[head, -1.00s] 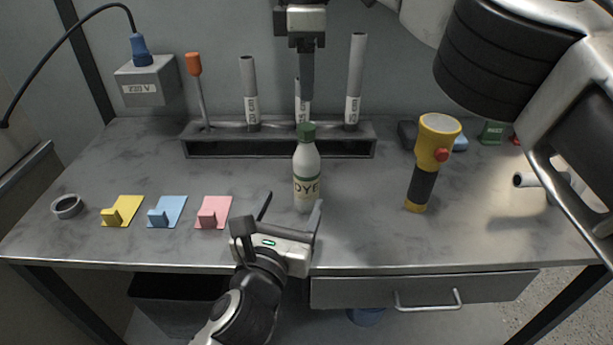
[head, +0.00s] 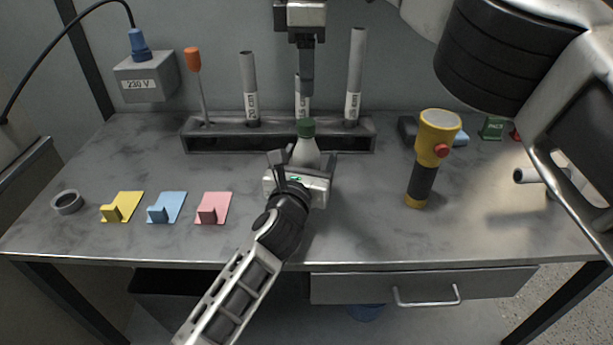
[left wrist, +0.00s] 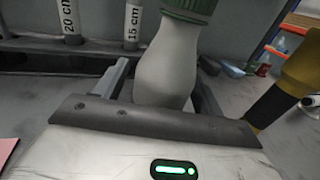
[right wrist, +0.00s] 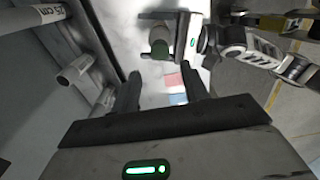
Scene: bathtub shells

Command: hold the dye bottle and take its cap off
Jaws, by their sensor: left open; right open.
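The dye bottle stands upright on the bench, a pale bottle (head: 306,153) with a green cap (head: 306,128). My left gripper (head: 306,166) is open, with a finger on each side of the bottle's body; its palm hides the label. In the left wrist view the bottle body (left wrist: 167,68) rises between the fingers, with the cap (left wrist: 190,6) cut by the top edge. I cannot tell whether the fingers touch it. My right gripper (head: 306,92) points down above the bottle, open and empty. The right wrist view shows the green cap (right wrist: 160,48) beyond its fingertips.
Behind the bottle stands a dark rack (head: 220,142) with marked tubes and an orange-handled screwdriver (head: 193,62). A yellow flashlight (head: 432,150) stands to the right. Yellow, blue and pink tabs (head: 214,208) and a ring (head: 67,202) lie left. The bench front between is clear.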

